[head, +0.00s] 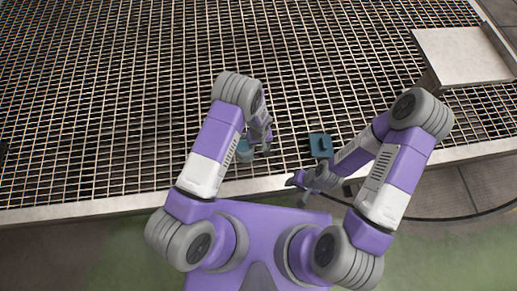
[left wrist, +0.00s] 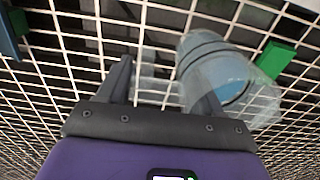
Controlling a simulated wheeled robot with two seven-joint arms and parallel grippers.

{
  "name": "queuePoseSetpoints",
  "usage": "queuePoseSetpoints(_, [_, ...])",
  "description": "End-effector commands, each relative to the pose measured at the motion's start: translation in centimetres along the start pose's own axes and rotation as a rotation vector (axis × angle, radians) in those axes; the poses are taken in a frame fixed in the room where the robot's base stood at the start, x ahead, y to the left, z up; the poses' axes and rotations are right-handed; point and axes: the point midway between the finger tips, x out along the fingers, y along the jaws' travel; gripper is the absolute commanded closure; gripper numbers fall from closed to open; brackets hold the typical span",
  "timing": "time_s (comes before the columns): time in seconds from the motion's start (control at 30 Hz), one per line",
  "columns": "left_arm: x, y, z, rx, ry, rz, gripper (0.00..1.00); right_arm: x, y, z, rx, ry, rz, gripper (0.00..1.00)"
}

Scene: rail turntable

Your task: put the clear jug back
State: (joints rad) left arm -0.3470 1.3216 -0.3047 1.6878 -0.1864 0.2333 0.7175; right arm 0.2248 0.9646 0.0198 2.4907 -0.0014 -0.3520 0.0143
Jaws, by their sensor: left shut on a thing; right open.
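The clear jug (left wrist: 236,100) is see-through, with a blue part inside and dark rings around it. In the left wrist view it lies to the right of centre, and its clear handle part (left wrist: 155,88) is between the fingers. My left gripper (left wrist: 160,85) is shut on the jug there. In the head view the jug (head: 244,151) shows as a small bluish shape beside my left gripper (head: 264,145), partly hidden by the arm. I cannot tell whether it touches the grating. My right gripper (head: 301,182) is open near the grating's front edge, apart from the jug.
A teal box-like thing (head: 320,144) stands on the metal grating (head: 150,90), right of my left gripper. A green piece (left wrist: 276,60) shows beside the jug. A pale metal plate (head: 462,55) is at the far right. The grating behind is clear.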

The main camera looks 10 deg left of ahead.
Motion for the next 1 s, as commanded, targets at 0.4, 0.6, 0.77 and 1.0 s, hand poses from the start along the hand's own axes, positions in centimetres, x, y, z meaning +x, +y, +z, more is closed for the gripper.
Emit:
queuePoseSetpoints(0.4, [3.5, 0.0, -0.1, 0.000, 0.002, 0.002, 1.00, 1.3, 0.5, -0.1, 0.000, 0.000, 0.000, 0.57])
queuePoseSetpoints(0.6, [3.7, 0.0, 0.0, 0.000, 0.001, 0.001, 1.00, 1.3, 0.5, -0.1, 0.000, 0.000, 0.000, 0.57])
queuePoseSetpoints(0.77, [3.8, 0.0, 0.0, 0.000, 0.001, 0.001, 0.18, 1.3, 0.5, -0.1, 0.000, 0.000, 0.000, 0.57])
queuePoseSetpoints(1.0, [3.8, 0.0, 0.0, 0.000, 0.001, 0.001, 0.09, 1.3, 0.5, -0.1, 0.000, 0.000, 0.000, 0.57])
